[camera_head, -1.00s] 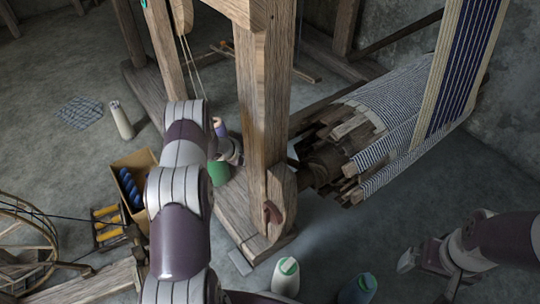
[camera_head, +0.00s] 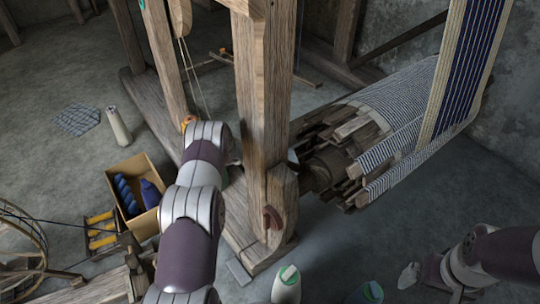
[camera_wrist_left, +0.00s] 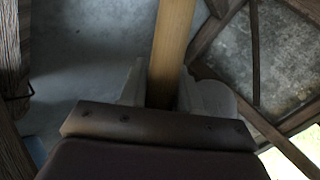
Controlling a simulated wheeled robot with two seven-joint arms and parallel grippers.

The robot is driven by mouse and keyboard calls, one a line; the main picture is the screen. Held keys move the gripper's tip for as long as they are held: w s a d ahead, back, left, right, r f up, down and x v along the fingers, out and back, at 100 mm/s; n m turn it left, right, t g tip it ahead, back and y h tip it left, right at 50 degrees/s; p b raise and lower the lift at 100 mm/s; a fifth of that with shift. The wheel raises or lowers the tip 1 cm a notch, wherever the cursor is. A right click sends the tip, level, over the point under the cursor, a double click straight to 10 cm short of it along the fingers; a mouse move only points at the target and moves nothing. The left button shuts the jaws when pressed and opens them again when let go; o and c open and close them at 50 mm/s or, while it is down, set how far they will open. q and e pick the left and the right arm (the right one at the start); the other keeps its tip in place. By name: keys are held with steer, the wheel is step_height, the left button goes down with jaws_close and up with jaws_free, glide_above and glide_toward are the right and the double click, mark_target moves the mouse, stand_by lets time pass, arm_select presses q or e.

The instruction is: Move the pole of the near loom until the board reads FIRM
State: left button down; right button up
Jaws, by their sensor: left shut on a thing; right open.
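In the left wrist view a light wooden pole (camera_wrist_left: 173,40) runs up between the pale fingers of my left gripper (camera_wrist_left: 162,92), which is shut on it. In the head view my left arm crosses the left middle, and I cannot make out its gripper there. The near loom's upright post (camera_head: 263,90) stands in the middle of the head view, beside the cloth-wound beam (camera_head: 385,110). My right gripper (camera_head: 409,277) is open and empty, low over the floor at the lower right. No board with a reading shows in these views.
A cardboard box (camera_head: 150,222) with blue spools stands left of my left arm, near a rack of yellow spools (camera_head: 101,232). Floor under the beam is clear.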

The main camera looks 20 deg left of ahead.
arm_select(q)
steer(key=shift+m+t+y, duration=0.4)
steer(key=shift+m+y, duration=0.1)
steer(key=shift+y, duration=0.1)
steer(key=r, duration=0.1)
steer(key=a+r+p, duration=0.1)
steer(key=w+r+p, duration=0.1)
steer(key=r, duration=0.1)
steer(key=shift+a+r, duration=0.1)
steer(key=shift+a, duration=0.2)
steer(key=c, duration=0.9)
jaws_free()
steer(key=shift+s, duration=0.1)
steer(key=shift+s+r+p, duration=0.2)
steer(key=shift+r+p, duration=0.05)
steer(key=shift+p, duration=0.15)
steer(key=p+v, duration=0.6)
steer(key=v, duration=0.6)
